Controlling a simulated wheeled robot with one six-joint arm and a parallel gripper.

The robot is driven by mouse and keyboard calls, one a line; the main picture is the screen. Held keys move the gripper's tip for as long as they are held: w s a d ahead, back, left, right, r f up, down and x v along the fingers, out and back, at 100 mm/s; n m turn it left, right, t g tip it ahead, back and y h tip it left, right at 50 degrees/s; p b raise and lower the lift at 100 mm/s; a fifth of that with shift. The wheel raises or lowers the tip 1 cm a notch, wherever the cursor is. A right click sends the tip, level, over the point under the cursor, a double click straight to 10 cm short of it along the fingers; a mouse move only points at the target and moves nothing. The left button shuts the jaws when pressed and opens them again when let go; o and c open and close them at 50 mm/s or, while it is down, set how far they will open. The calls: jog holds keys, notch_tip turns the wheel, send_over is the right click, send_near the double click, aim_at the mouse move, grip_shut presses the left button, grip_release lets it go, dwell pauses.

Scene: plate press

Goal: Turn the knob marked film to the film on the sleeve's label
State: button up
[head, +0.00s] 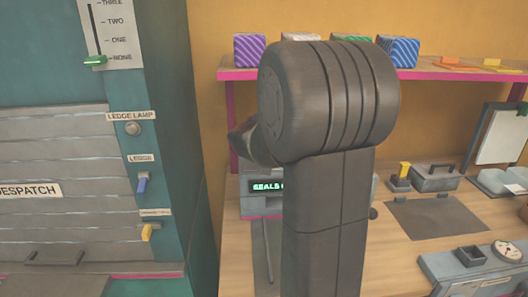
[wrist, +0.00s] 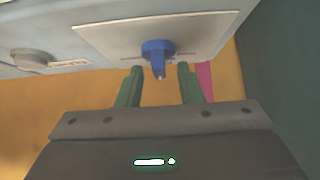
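In the wrist view a blue knob (wrist: 158,50) with a pointer stands on a pale plate (wrist: 208,33). The markings around the knob are too small to read. My gripper (wrist: 160,72) is open, with its two green fingers apart, one on either side of the knob's pointer and close to it. I see no contact between fingers and knob. In the head view my arm hides the gripper and the knob. I cannot make out a sleeve or its label in either view.
In the wrist view a round grey knob (wrist: 33,58) sits left on the same panel. In the head view a lit display (head: 266,187) shows partly behind my arm. A despatch shutter (head: 70,150) with switches is left. A shelf (head: 440,74) with striped boxes (head: 250,50) is behind.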

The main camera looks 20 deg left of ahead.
jog(key=v, duration=1.3)
jog(key=shift+s+r, duration=0.25)
jog(key=shift+s, duration=0.05)
jog(key=shift+o, duration=0.3)
